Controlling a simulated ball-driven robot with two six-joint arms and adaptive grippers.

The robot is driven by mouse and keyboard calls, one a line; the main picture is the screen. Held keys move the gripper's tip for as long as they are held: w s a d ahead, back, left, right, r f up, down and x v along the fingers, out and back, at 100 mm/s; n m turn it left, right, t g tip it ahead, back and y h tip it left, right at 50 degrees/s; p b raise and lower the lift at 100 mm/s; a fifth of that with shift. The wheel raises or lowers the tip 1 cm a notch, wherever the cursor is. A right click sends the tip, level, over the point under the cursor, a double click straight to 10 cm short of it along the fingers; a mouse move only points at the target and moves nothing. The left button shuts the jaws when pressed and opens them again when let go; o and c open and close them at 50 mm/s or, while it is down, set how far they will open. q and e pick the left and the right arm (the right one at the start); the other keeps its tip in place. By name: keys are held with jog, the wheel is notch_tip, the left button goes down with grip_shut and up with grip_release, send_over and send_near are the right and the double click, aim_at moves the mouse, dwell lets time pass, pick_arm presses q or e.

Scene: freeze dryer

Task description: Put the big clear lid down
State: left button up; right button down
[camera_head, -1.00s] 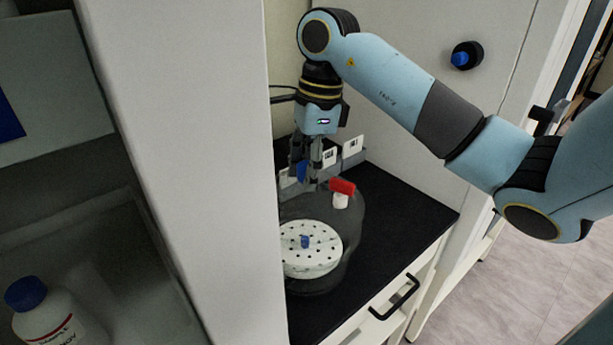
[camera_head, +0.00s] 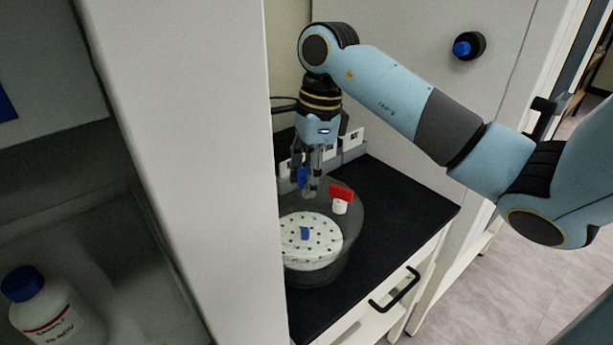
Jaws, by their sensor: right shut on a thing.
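The big clear lid (camera_head: 352,232) is a see-through, smoky shape on the black countertop at the left, partly hidden by the white panel. A round white perforated plate (camera_head: 325,243) with a blue knob shows through it or within it. My right gripper (camera_head: 308,190) points down at the back of the lid and is shut; its fingertips are at the lid's top, where a blue piece (camera_head: 302,178) shows. I cannot tell whether the lid's lower rim touches the counter. My left gripper is not in view.
A red-handled white valve (camera_head: 341,196) sticks out at the lid's right side. Small labelled cards (camera_head: 352,141) stand behind. The black counter (camera_head: 400,210) is clear on the right.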

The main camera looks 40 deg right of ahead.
jog(key=c, duration=0.9)
grip_release()
jog(key=shift+c, duration=0.2)
jog(key=shift+r, duration=0.1)
jog(key=shift+r+p, duration=0.3)
jog(key=shift+p, duration=0.2)
jog(key=shift+r+p, duration=0.5)
jog(key=shift+p, duration=0.1)
jog(key=r, duration=0.2)
jog(key=r+b, duration=0.1)
jog(key=d+r+b, duration=0.1)
jog(key=r, duration=0.1)
jog(key=shift+s+r, duration=0.15)
jog(key=shift+r, duration=0.15)
jog(key=r+p, duration=0.1)
jog(key=r, duration=0.1)
jog(key=r+p, duration=0.3)
jog(key=shift+s+d+r, duration=0.25)
jog(key=shift+d+r, duration=0.05)
jog(key=shift+r, duration=0.05)
